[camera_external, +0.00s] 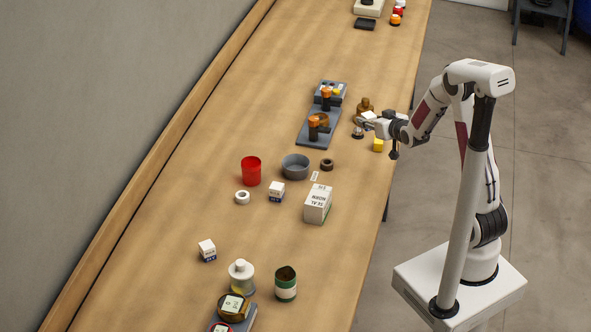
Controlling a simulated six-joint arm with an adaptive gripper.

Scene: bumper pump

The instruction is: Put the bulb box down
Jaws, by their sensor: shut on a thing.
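My gripper (363,121) is over the right side of the bench, at the end of my outstretched arm. It is shut on a small white thing (369,114), likely the bulb box, though it is too small and too covered by the fingers to be sure. Two similar small white boxes with blue lower parts stand on the bench: one near the middle (276,191) and one at the lower left (207,250). I cannot read their labels.
Close to my gripper are a brown bottle (364,107), a small dark round thing (358,133) and a yellow block (378,145). A grey tray (312,139) with orange-topped items lies to the left. A large white carton (318,204) stands nearer. The bench's left side is clear.

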